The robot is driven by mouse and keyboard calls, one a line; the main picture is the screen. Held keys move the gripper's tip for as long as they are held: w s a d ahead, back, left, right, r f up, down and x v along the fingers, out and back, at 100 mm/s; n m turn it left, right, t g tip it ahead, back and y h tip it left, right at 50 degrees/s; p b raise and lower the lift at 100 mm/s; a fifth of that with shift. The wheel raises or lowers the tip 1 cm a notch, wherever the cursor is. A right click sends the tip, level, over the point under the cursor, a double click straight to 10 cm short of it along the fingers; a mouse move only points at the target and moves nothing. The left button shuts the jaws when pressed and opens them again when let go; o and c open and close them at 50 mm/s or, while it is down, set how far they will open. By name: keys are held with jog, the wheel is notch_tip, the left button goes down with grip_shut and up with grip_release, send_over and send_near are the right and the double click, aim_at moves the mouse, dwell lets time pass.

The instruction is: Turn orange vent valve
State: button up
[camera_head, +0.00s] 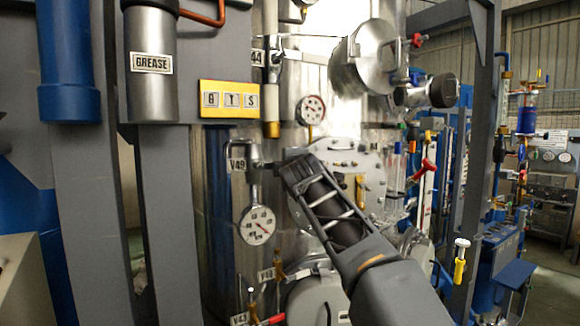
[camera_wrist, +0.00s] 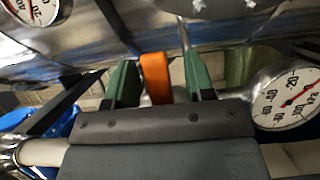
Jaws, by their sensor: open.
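The orange vent valve handle (camera_wrist: 155,78) shows in the wrist view as a short orange bar. It stands between the two green fingers of my gripper (camera_wrist: 161,82). The fingers are apart, with a visible gap on each side of the handle, wider on the right.
A round gauge (camera_head: 257,225) hangs left of and below my gripper, and another gauge (camera_head: 310,110) is above it. In the wrist view a gauge (camera_wrist: 288,97) sits close on the right. A yellow sign (camera_head: 229,99) and the grey GREASE cylinder (camera_head: 152,95) are upper left.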

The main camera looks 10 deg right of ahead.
jog(key=s+b, duration=0.5)
jog(key=s, duration=0.8)
jog(key=shift+s+a, duration=0.4)
jog(key=shift+a, duration=0.05)
notch_tip(320, 180, down, 23)
jog(key=s+m+g, duration=0.1)
jog(key=m+g, duration=0.6)
jog(key=m, duration=0.3)
jog(key=s+d+f+m+g, duration=0.1)
jog(key=s+f+m+g, duration=0.2)
jog(key=s+f, duration=0.5)
jog(key=s+d+f+m+g+y, duration=0.1)
jog(key=s+d+f+m+g, duration=0.1)
jog(key=s+f, duration=0.6)
notch_tip(320, 180, down, 6)
jog(key=shift+s+d+f+m+g, duration=0.2)
jog(key=shift+d+m+g, duration=0.05)
jog(key=shift+m+g, duration=0.7)
